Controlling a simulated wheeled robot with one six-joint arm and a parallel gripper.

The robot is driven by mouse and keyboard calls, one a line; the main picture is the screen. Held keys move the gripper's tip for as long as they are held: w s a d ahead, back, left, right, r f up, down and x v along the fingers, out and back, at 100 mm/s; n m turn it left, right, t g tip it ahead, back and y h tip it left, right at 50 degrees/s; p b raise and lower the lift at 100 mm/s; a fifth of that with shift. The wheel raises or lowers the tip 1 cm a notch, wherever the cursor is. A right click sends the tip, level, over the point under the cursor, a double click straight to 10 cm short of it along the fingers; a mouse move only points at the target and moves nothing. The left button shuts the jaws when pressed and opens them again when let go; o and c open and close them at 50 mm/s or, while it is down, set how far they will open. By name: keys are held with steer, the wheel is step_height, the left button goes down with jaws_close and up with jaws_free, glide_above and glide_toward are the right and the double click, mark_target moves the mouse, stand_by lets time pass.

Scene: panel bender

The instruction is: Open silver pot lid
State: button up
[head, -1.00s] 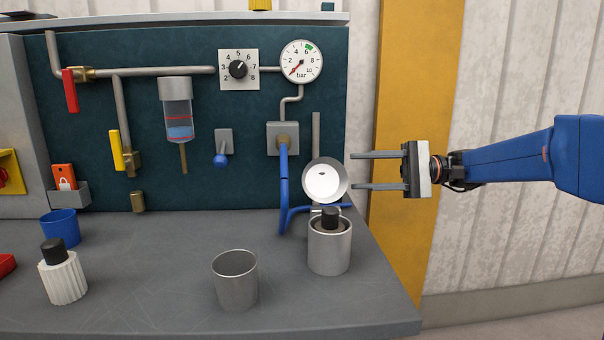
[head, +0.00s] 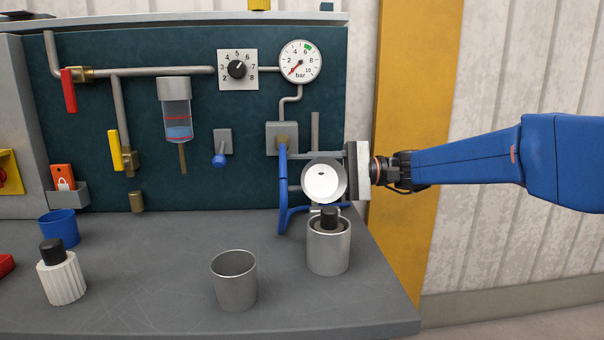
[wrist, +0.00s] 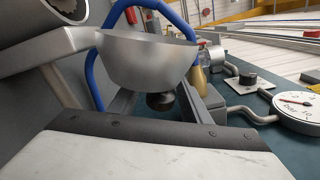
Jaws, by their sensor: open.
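The silver pot (head: 329,252) stands near the right front part of the bench, with a dark thing in its mouth. Its lid (head: 324,181) is raised above the pot, tipped up on edge, its pale round inside facing the head camera. In the wrist view the lid (wrist: 148,60) looks like a grey bowl with a black knob (wrist: 161,101) on its outer side. My gripper (head: 291,171) is open, pointing left. Its fingers reach behind the lid, one near its top edge and one lower, partly hidden by it. I cannot tell whether they touch it.
A blue hose (head: 283,190) runs down close behind the lid. A pressure gauge (head: 300,61) and dial (head: 238,69) are on the panel above. An open grey cup (head: 234,280) stands left of the pot, with bare bench between.

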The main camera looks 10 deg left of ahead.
steer(key=shift+a, duration=0.15)
jaws_close()
steer(key=shift+s+r+n, duration=0.35)
steer(key=shift+r+n, duration=0.1)
steer(key=shift+n, duration=0.25)
steer(key=shift+s+r+n, duration=0.3)
steer(key=shift+r+n, duration=0.1)
steer(key=shift+n, duration=0.3)
jaws_free()
steer(key=w+d, duration=0.3)
steer(key=d, duration=1.4)
steer(key=shift+w+d, duration=0.2)
